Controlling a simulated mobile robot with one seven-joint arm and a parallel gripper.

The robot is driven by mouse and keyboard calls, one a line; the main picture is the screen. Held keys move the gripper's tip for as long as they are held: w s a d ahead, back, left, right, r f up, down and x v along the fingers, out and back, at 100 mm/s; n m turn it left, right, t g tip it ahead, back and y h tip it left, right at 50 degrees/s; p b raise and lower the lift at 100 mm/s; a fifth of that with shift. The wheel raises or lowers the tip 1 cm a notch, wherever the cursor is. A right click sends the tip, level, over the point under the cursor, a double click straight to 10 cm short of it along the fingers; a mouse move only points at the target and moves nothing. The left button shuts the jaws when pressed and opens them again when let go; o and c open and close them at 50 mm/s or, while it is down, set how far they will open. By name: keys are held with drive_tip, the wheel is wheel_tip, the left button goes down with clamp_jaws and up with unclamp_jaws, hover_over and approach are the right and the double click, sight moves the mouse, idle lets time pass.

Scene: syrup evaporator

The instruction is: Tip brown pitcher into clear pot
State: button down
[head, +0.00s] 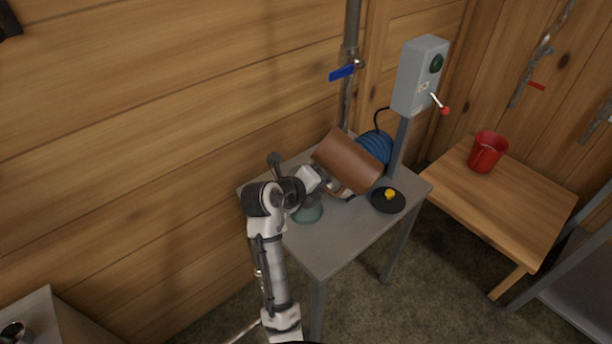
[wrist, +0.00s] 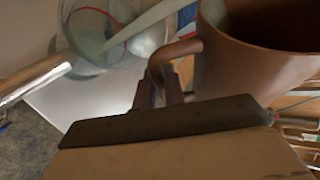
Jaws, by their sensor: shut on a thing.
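The brown pitcher (head: 346,158) is in the air above the grey table, tilted well over in the head view. My gripper (wrist: 158,88) is shut on the pitcher's handle (wrist: 176,50). The pitcher's wall and dark opening fill the right of the wrist view (wrist: 240,75). The clear pot (wrist: 98,48) is at the upper left of the wrist view, left of the pitcher and apart from it in the picture. A pale band crosses it; I cannot tell if it is liquid. In the head view, a greenish see-through base (head: 308,213), likely the pot's, shows partly behind my arm.
A black disc with a yellow knob (head: 388,200) lies on the grey table (head: 335,245). A blue coil (head: 375,147) and a grey control box (head: 420,76) on a post stand behind. A red cup (head: 487,151) is on the wooden table at right. The grey table's front is clear.

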drive_tip(key=f, duration=0.2)
drive_tip(key=f+n+h, duration=0.1)
drive_tip(key=shift+s+d+f+b, duration=0.15)
drive_tip(key=shift+d+f+b, duration=0.1)
drive_tip(key=shift+f+b, duration=0.05)
idle(0.9)
drive_tip(key=shift+a+r+n+h, duration=0.1)
drive_tip(key=shift+r+n+h, duration=0.1)
drive_tip(key=shift+n+h, duration=0.15)
idle(1.6)
